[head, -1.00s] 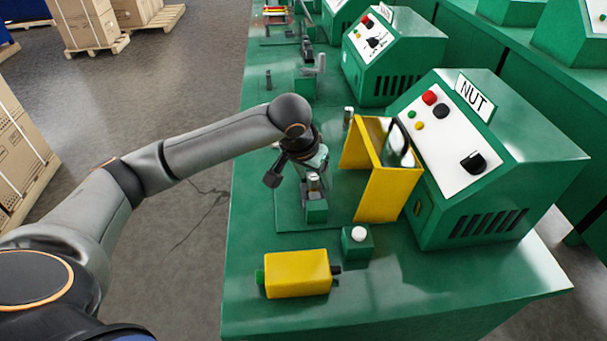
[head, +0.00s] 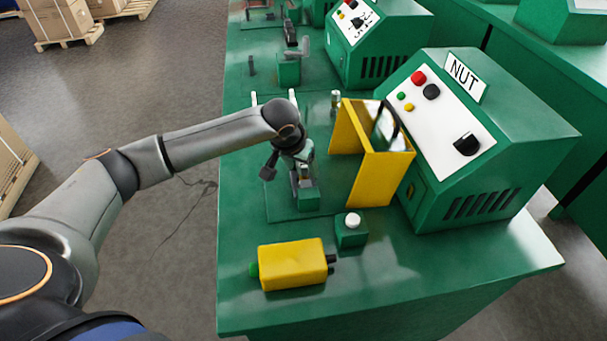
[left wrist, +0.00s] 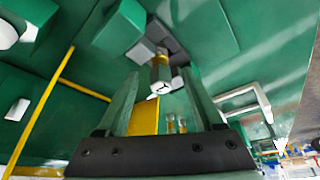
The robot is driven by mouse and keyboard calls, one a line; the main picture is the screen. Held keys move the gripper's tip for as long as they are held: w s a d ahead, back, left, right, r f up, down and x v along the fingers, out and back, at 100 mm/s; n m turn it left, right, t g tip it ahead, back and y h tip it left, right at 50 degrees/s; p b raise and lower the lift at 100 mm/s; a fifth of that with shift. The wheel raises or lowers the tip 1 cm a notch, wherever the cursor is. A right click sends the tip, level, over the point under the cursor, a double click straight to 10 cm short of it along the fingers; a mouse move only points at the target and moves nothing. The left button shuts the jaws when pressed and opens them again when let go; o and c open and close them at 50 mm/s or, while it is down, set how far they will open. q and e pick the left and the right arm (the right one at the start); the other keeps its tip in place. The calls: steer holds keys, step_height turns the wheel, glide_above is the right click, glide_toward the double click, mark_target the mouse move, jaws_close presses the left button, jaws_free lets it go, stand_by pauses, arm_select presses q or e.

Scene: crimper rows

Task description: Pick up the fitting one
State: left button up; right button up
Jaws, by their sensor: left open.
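A small fitting (left wrist: 161,74), a brass-coloured cylinder with a pale metal end, shows between the fingers in the left wrist view. In the head view it is mostly hidden by my left gripper (head: 304,170), which hangs over the green block (head: 307,199) of the nearest crimper. The left gripper (left wrist: 160,80) is open, one finger on each side of the fitting. I cannot tell whether either finger touches it. Another small upright fitting (head: 335,98) stands farther back on the green bench. My right gripper is not in view.
A yellow guard (head: 382,180) stands close right of the gripper, before the green machine (head: 490,150) labelled NUT. A green button box (head: 351,235) and a yellow box (head: 291,266) sit nearer on the bench (head: 400,290). More crimpers stand behind.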

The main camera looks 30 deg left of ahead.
mark_target(304, 173)
arm_select(q)
steer(key=x, duration=0.4)
steer(key=shift+s, duration=0.1)
steer(key=shift+r, duration=0.1)
jaws_close()
stand_by(0.4)
